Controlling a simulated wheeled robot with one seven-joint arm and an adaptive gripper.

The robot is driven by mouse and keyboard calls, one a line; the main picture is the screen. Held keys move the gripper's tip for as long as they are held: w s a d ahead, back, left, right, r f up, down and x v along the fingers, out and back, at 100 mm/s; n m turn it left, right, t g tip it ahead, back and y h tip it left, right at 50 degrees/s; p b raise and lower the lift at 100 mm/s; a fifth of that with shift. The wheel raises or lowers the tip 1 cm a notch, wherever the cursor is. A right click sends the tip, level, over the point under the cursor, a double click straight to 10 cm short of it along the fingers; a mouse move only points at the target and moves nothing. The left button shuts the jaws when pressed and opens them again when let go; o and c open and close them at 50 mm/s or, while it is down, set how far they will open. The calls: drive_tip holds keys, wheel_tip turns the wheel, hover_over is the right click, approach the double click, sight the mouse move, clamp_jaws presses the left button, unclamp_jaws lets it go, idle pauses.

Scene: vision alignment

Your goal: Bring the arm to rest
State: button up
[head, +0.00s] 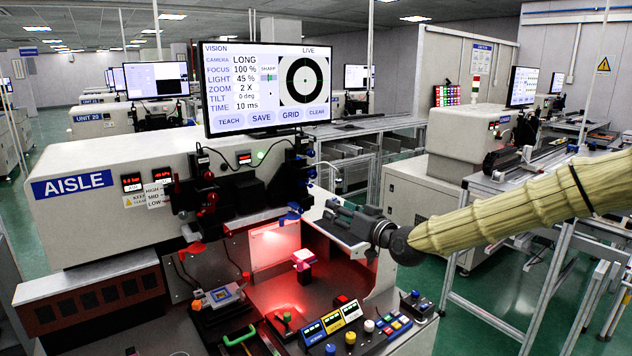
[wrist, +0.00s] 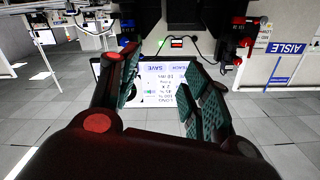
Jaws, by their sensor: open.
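My arm (head: 520,210), in a beige ribbed sleeve, reaches in from the right in the head view. My gripper (head: 324,217) is in front of the AISLE machine (head: 110,205), right of its red-lit bay, and points left. In the wrist view my gripper (wrist: 163,92) is open, with its green-padded fingers apart and nothing between them. The VISION monitor (wrist: 162,78) shows upside down beyond the fingers. Whether the fingertips touch any part of the machine cannot be told.
A small block with a pink-lit top (head: 303,259) stands in the bay. A control panel with coloured buttons (head: 395,323) lies below my gripper. The VISION monitor (head: 267,88) stands above the machine. A metal-framed bench (head: 500,285) is at right. Green floor (head: 475,325) shows between them.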

drive_tip(key=s+a+f+m+g+h, duration=0.15)
drive_tip(key=s+f, duration=0.25)
drive_tip(key=f, duration=0.7)
drive_tip(key=s+f+g+h, duration=0.1)
drive_tip(key=s+f+g, duration=0.15)
drive_tip(key=f, duration=0.85)
drive_tip(key=s+d+f+m+g+h, duration=0.15)
drive_tip(key=s+f+g, duration=0.25)
drive_tip(key=s+f, duration=1.35)
drive_tip(key=s+d+f+g+h, duration=0.2)
drive_tip(key=s+d+f, duration=0.3)
drive_tip(key=s, duration=0.5)
drive_tip(key=s+d+f+g+h, duration=0.2)
drive_tip(key=s+d+f, duration=0.3)
drive_tip(key=s, duration=0.6)
drive_tip(key=s+d+f+m+g+h, duration=0.1)
drive_tip(key=s+d+f, duration=0.4)
drive_tip(key=s, duration=0.6)
drive_tip(key=shift+d+g+h, duration=0.55)
drive_tip(key=shift+g+h, duration=0.15)
